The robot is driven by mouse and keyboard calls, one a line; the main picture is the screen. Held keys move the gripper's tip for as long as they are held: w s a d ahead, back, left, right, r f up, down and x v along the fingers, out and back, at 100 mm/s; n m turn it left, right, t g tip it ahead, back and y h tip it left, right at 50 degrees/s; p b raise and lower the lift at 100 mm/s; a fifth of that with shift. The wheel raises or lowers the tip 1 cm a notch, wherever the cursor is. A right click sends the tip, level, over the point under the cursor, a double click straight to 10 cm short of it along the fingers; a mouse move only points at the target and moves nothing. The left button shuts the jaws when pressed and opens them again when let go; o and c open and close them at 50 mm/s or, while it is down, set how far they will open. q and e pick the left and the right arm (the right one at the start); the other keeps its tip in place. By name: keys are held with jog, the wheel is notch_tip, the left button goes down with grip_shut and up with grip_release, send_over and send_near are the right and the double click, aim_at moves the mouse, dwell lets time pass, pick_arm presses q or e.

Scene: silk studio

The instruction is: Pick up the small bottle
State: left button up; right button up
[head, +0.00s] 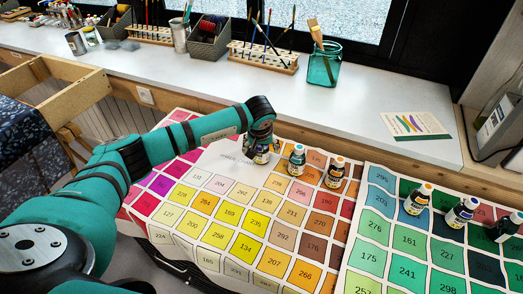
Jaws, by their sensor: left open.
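Further right are an orange-capped bottle (417,200), a blue-and-white one (461,213) and a dark one (506,227). My right gripper is not in view.
The left colour chart (235,160) and right colour chart (405,262) cover the near table. Behind is a white counter (390,100) with brush racks (264,56), a teal glass jar (323,66) and a card (413,125). A wooden tray (70,95) is at left.

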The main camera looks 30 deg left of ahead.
pick_arm(q)
jog(key=shift+w+a+f, duration=0.1)
jog(key=shift+w+f, duration=0.2)
jog(key=shift+f, duration=0.35)
jog(key=c, duration=1.3)
jog(key=shift+r, duration=0.15)
jog(key=shift+c, duration=0.2)
jog(key=shift+r, duration=0.6)
notch_tip(320, 180, up, 2)
jog(key=shift+s+r+b, duration=0.1)
jog(key=shift+b, duration=0.45)
jog(key=s+d+r+b, duration=0.1)
jog(key=s+d+b, duration=0.1)
jog(key=s+d, duration=0.9)
jog(key=shift+s+r, duration=0.15)
jog(key=shift+r, duration=0.1)
